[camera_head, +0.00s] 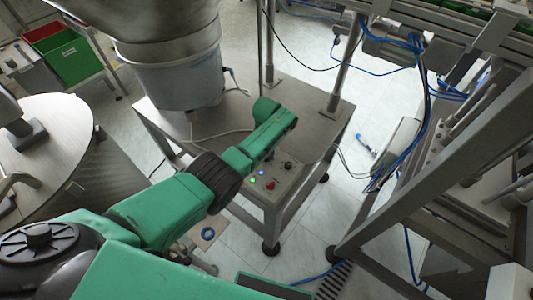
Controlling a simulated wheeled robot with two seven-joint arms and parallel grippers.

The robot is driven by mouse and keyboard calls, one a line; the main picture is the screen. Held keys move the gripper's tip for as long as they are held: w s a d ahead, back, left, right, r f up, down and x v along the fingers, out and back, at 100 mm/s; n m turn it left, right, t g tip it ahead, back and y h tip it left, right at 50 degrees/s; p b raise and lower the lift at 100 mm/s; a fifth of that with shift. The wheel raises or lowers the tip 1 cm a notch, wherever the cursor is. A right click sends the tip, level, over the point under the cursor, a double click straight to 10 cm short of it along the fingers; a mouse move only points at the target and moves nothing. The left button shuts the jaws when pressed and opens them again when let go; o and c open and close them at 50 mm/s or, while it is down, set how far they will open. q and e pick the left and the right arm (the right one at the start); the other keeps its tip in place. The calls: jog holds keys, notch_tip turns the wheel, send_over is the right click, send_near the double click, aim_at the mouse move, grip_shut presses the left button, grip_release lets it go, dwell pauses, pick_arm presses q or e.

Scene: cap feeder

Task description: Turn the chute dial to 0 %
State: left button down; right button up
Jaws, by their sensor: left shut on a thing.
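The control panel (278,185) is a grey plate on the front edge of the metal table. It carries a green light (254,179), a blue-white light (262,172), a red button (270,185) and a dark knob (287,166). My green left arm reaches across from the lower left, and its gripper (269,156) is down at the back of the panel. It is shut on what seems to be the chute dial, which the hand and arm hide. The dial's scale and setting cannot be read. My right gripper is not in view.
A large metal feeder bowl (168,75) stands on the metal table (318,118) behind my arm. Upright posts (342,65) rise at the table's back right. A grey machine frame (415,180) with blue hoses fills the right side.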

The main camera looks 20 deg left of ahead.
pick_arm(q)
jog(key=shift+w+r, duration=0.2)
jog(key=shift+r, duration=0.05)
jog(key=c, duration=0.6)
grip_release()
jog(key=shift+s+f, duration=0.1)
notch_tip(320, 180, up, 5)
jog(key=shift+r+p, duration=0.1)
jog(key=shift+p, duration=1)
notch_tip(320, 180, up, 9)
jog(key=shift+r, duration=0.2)
jog(key=shift+s, duration=0.1)
